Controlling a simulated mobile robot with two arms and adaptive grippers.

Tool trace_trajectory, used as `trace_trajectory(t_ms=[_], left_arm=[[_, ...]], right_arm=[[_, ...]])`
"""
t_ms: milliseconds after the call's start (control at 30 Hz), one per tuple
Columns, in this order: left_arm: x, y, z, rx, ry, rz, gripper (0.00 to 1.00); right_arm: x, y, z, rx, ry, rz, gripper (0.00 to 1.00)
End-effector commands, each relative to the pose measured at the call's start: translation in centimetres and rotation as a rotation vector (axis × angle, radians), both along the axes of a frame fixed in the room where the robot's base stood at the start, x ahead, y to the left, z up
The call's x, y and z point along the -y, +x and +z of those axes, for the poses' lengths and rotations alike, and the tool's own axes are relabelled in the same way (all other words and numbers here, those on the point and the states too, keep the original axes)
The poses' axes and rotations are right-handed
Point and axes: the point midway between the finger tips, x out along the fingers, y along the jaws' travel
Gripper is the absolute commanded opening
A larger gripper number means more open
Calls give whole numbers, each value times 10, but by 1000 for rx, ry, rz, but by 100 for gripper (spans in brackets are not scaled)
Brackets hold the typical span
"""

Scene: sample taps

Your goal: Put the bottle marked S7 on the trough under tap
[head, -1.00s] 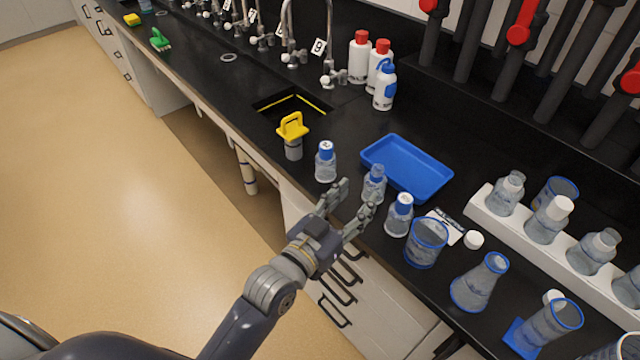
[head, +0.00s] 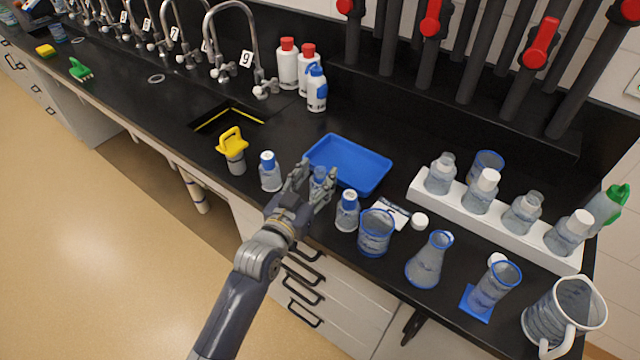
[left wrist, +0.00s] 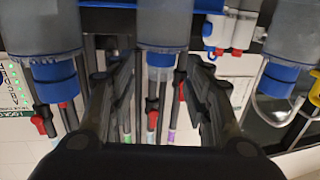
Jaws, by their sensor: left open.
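Three small clear bottles stand in a row near the counter's front edge: a blue-capped left one (head: 270,172), a middle one (head: 318,181) and a blue-capped right one (head: 347,211). No S7 mark is readable on them. My left gripper (head: 315,184) is open, its fingers on either side of the middle bottle. A dark basin (head: 205,125) lies sunk in the counter below tap 9 (head: 228,45). My right gripper is not in view.
A beaker (head: 375,233), a flask (head: 428,262) and a white rack (head: 500,222) of bottles stand right. Red-capped bottles (head: 288,65) stand by the taps.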

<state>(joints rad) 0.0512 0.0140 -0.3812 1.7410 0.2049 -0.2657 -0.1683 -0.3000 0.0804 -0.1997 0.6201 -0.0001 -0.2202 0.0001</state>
Motion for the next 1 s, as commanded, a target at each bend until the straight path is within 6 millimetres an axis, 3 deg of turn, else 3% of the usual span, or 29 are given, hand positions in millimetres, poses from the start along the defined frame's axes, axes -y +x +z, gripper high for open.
trace_trajectory(t_ms=[200, 500, 700, 1000], left_arm=[[9, 20, 0, 1, 0, -1, 46], [10, 22, -2, 0, 0, -1, 46], [10, 22, -2, 0, 0, 0, 3], [10, 22, -1, 0, 0, 0, 0]], right_arm=[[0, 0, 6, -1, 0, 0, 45], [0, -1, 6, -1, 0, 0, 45], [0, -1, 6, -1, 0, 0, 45], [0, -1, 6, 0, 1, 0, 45]])
